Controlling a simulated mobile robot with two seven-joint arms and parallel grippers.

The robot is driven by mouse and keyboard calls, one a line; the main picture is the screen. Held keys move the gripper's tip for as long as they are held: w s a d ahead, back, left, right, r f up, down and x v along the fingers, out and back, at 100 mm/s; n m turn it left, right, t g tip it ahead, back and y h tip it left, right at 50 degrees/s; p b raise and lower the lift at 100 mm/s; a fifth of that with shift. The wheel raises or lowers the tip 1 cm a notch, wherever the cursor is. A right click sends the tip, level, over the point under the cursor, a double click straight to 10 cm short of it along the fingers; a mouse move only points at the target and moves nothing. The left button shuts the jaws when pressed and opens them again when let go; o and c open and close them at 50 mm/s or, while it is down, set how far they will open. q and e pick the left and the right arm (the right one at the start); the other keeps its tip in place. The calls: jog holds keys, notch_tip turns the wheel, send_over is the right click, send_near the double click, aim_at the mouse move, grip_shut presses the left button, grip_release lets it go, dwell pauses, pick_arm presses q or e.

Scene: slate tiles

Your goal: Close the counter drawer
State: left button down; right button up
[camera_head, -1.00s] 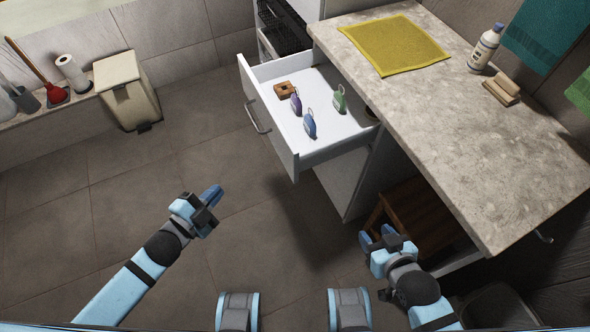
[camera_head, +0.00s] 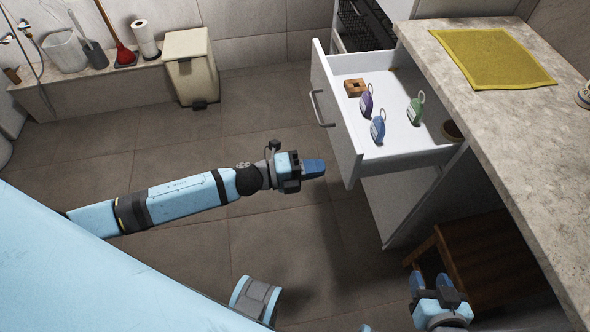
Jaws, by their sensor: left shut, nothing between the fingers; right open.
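The counter drawer (camera_head: 348,140) is pulled well out from under the stone counter, with a bar handle (camera_head: 320,108) on its front. Inside lie a wooden block with a hole (camera_head: 355,87), a purple tag-like item (camera_head: 367,104), a blue one (camera_head: 378,129), a green one (camera_head: 415,111) and a dark round bowl (camera_head: 452,131) near the back. My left gripper (camera_head: 314,168) is shut and empty, left of and nearer than the drawer front, not touching it. My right gripper (camera_head: 430,284) is open at the lower right, beside the wooden stool.
The stone counter (camera_head: 480,100) carries a yellow cloth (camera_head: 494,57). A wooden stool (camera_head: 470,255) stands beneath the counter. A beige bin (camera_head: 190,68), paper roll (camera_head: 145,38) and plunger (camera_head: 122,50) are at the back left. The floor left of the drawer is clear.

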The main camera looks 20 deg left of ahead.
aim_at(347, 163)
pick_arm(q)
jog(key=shift+x, duration=2.6)
